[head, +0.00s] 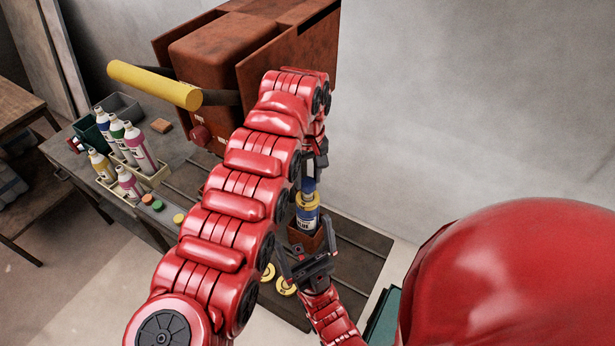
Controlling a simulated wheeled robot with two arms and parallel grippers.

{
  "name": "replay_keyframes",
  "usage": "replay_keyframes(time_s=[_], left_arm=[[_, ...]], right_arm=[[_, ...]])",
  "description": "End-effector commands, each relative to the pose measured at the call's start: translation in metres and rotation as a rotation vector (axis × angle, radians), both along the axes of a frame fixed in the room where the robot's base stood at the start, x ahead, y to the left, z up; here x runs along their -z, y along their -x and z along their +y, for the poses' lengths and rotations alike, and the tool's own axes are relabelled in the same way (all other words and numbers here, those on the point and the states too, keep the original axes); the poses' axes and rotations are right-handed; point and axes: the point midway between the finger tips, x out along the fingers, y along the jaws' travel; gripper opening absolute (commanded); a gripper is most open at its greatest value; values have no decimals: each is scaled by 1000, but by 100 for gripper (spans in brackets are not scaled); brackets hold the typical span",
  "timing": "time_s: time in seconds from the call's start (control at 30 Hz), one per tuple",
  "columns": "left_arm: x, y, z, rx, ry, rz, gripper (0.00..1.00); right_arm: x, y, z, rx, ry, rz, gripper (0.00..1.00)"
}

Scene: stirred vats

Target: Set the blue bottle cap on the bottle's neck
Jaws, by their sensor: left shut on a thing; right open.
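My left gripper (310,172) is shut on the blue cap (309,185) and holds it upright, directly above the bottle (307,218). The bottle has a blue and white label and a yellow top part, and it stands upright in a brown holder (303,239). The cap appears at or just over the neck; I cannot tell whether they touch. My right gripper (309,255) is open and empty, low in front of the holder. My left arm hides part of the bench.
A rack (150,177) of several coloured bottles stands on the bench at the left. Yellow rings (285,287) lie near my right gripper. A rusty machine with a yellow handle (152,85) stands behind.

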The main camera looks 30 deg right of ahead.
Motion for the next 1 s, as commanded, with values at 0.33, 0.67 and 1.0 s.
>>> replay_keyframes(time_s=[0.33, 0.67, 1.0], left_arm=[[1, 0, 0, 0, -1, 1, 0], [10, 0, 1, -1, -1, 1, 0], [21, 0, 1, -1, -1, 1, 0]], right_arm=[[0, 0, 0, 0, 0, 0, 100], [7, 0, 0, 0, 0, 0, 100], [13, 0, 0, 0, 0, 0, 100]])
